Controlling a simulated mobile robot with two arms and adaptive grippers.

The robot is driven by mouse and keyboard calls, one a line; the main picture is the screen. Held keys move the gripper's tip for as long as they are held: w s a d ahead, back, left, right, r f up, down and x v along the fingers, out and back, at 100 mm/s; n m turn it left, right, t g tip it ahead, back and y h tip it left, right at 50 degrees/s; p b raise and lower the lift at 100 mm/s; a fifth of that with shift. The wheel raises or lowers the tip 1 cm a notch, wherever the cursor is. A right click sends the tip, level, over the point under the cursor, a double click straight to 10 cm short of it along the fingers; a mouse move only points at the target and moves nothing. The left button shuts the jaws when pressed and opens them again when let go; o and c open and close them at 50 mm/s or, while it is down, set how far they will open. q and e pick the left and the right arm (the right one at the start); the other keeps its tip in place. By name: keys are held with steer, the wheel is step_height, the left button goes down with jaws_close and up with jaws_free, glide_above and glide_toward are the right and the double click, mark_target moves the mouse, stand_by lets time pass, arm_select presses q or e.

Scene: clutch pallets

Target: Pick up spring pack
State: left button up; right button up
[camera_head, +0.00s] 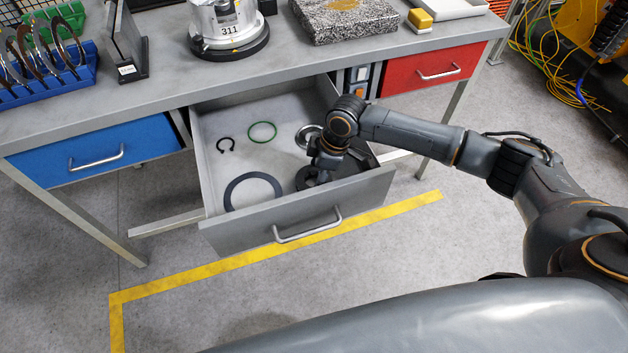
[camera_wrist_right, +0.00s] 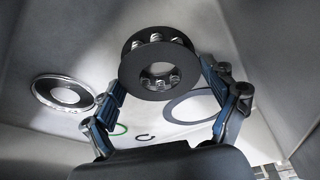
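The spring pack (camera_wrist_right: 158,66), two dark rings with small metal springs between them, is in the open grey drawer (camera_head: 290,222). In the head view the spring pack (camera_head: 306,178) shows near the drawer's front right corner, partly hidden by my right gripper (camera_head: 324,172). My right gripper reaches down into the drawer over it. In the right wrist view its two blue-padded fingers are spread wide, one on each side of the spring pack, with visible gaps. Whether the fingertips are level with it is hard to tell. My left gripper is not in view.
The drawer also holds a large dark ring (camera_head: 253,192), a green ring (camera_head: 262,131), a black snap ring (camera_head: 226,145) and a metal ring part (camera_head: 307,136). The drawer walls stand close around my right gripper. The bench top (camera_head: 290,68) overhangs behind.

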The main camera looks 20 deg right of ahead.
steer(key=c, duration=0.4)
